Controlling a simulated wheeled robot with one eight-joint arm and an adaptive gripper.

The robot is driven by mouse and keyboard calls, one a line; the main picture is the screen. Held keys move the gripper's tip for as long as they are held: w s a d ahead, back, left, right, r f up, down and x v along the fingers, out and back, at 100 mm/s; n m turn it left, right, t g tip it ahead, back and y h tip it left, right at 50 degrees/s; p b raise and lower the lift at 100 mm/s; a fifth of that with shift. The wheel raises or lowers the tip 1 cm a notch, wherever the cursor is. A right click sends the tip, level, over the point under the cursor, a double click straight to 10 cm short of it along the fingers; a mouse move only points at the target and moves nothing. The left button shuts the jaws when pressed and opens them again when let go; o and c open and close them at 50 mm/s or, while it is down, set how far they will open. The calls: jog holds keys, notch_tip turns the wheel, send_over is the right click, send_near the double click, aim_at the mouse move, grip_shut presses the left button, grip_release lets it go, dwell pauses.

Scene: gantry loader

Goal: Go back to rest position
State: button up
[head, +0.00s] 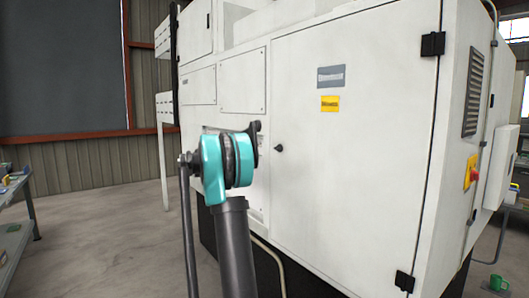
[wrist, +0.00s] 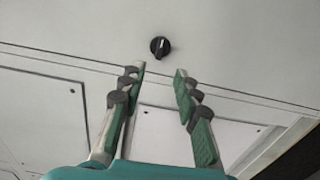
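My gripper (wrist: 158,75) shows in the wrist view with its two green-padded fingers spread apart. Nothing is between them. Beyond the fingertips is a black knob (wrist: 160,47) on a white cabinet panel (wrist: 230,45); I cannot tell the exact gap. In the head view my teal and grey arm rises in front of the white machine cabinet (head: 350,190), and the gripper itself is hidden there. The black knob (head: 279,148) shows on the cabinet door, right of my arm. The door looks closed.
A red and yellow switch (head: 473,175) is on the machine's right side. Open concrete floor (head: 110,230) lies to the left.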

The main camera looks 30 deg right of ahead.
jog(key=shift+s+a, duration=0.1)
jog(key=shift+a, duration=0.9)
jog(key=s+a+f+t+y, duration=0.1)
jog(key=s+a+f+y, duration=0.8)
jog(key=s+a+f, duration=1)
jog(key=s+a+f+m+t+y, duration=0.1)
jog(key=s+a+f+y, duration=0.8)
jog(key=s+a+f, duration=1)
notch_tip(320, 180, down, 4)
jog(key=shift+s+t, duration=0.3)
jog(key=shift+s, duration=0.5)
